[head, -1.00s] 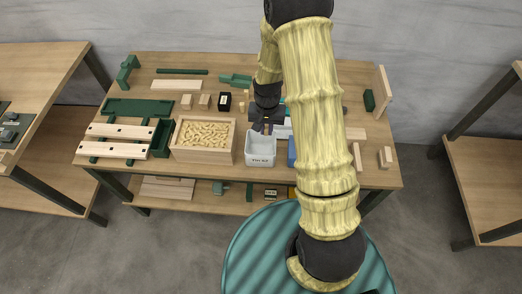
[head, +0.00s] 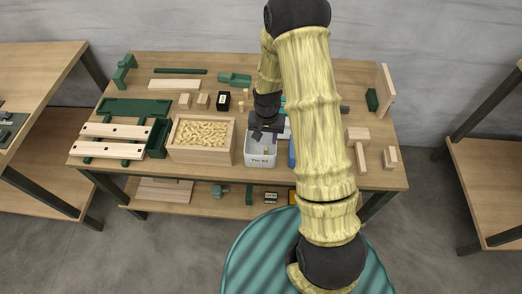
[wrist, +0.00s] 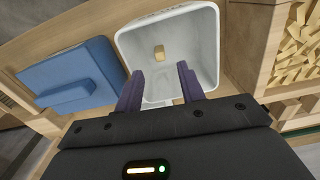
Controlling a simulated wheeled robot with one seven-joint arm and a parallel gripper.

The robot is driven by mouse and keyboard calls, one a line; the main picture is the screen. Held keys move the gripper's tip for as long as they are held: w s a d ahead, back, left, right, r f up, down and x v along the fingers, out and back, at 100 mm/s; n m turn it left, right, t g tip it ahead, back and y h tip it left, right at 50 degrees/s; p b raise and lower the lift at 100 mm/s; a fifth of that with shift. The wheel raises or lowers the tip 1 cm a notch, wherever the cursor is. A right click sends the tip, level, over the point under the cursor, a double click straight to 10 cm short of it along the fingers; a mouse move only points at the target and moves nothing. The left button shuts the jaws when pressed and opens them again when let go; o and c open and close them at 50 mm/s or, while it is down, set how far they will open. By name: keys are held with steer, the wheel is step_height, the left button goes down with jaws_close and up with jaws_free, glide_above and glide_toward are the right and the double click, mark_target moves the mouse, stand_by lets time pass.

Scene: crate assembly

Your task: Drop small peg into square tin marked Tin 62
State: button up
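The square white tin (head: 261,162) stands on the workbench beside the crate of pegs; its front label appears to read Tin 62. In the wrist view the tin (wrist: 207,50) lies ahead of my fingers, and a small wooden peg (wrist: 159,52) rests inside on its floor. My gripper (head: 264,136) is over the back part of the tin. In the wrist view my gripper (wrist: 160,72) has its two purple fingers apart with nothing between them. The peg is clear of both fingers.
A wooden crate (head: 201,157) full of pegs stands just left of the tin. A blue object (wrist: 75,75) lies on the tin's other side. Small wooden blocks, a black box (head: 223,100) and green parts are spread over the bench (head: 300,70). My arm hides part of the right side.

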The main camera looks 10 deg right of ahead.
steer(key=shift+r, duration=0.15)
step_height(320, 180, up, 17)
stand_by(0.7)
stand_by(0.7)
steer(key=s+r+n+t+p, duration=0.2)
steer(key=s+r+n+p, duration=0.1)
steer(key=s, duration=1.1)
step_height(320, 180, up, 2)
steer(key=shift+s+r+n+t, duration=0.1)
steer(key=shift+s+n+t, duration=0.15)
steer(key=shift+n, duration=0.35)
steer(key=shift+w, duration=0.2)
